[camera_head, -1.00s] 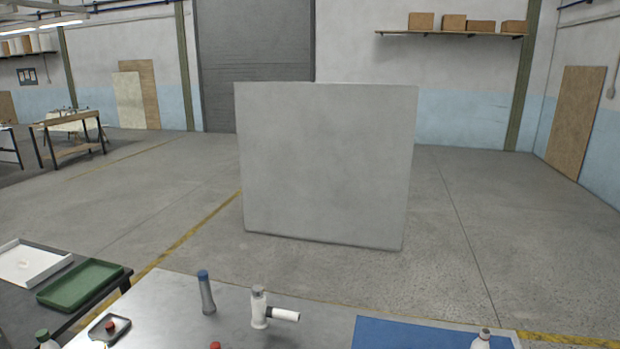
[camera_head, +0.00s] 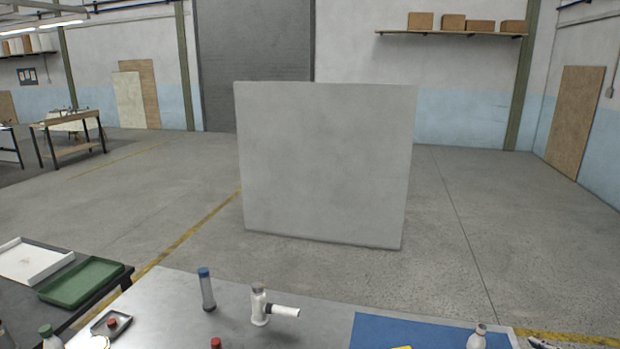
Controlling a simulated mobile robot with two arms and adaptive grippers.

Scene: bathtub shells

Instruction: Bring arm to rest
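No arm shows clearly. A small dark and pale part (camera_head: 541,343) pokes in at the bottom right, just beyond the table's right end. It looks like a piece of my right gripper, but its fingers cannot be made out. My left gripper is not in view. The metal table (camera_head: 180,290) fills the bottom of the view.
A green tray (camera_head: 80,284) and a white tray (camera_head: 30,262) lie on a dark side table. A large grey block (camera_head: 325,165) stands beyond the table, with open floor around it.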

